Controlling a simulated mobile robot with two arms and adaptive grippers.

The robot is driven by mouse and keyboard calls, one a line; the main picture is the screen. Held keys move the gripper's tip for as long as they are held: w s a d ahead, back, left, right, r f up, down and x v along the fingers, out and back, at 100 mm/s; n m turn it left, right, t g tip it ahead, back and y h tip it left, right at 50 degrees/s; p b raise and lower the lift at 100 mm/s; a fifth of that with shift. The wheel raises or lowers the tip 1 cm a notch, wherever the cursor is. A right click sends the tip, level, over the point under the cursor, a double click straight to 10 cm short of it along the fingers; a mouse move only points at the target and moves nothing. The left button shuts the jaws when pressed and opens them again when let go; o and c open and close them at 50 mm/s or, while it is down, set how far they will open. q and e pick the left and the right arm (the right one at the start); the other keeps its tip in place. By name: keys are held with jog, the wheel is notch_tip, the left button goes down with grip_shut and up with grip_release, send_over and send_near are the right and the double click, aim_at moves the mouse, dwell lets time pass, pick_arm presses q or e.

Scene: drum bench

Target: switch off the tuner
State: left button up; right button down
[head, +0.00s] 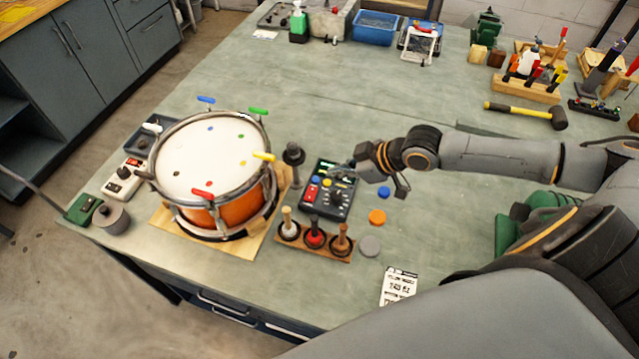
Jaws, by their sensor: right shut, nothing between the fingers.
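A black box that looks like the tuner (318,209) lies on the bench right of the drum. It has red, yellow and blue controls, a dark knob and a small greenish display at its far end. My left gripper is out of view.
An orange drum (208,158) with coloured tuning keys stands on a wooden board. A dark post (293,163) stands between drum and box. A wooden rack (316,244) with three handled tools is in front. Small discs (377,217) lie to the right.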

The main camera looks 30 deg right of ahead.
jog(key=p, duration=0.2)
send_over(313, 189)
jog(key=s, duration=0.2)
notch_tip(313, 189, down, 5)
jog(key=shift+d+r, duration=0.1)
jog(key=shift+d+f, duration=0.25)
jog(key=shift+f, duration=1)
jog(key=shift+d+f, duration=0.1)
jog(key=shift+f, duration=0.6)
jog(key=shift+w, duration=0.1)
jog(key=shift+d+f+b, duration=0.1)
jog(key=shift+f+b, duration=0.35)
jog(key=shift+b, duration=0.15)
jog(key=shift+r+p, duration=0.25)
jog(key=shift+p, duration=0.05)
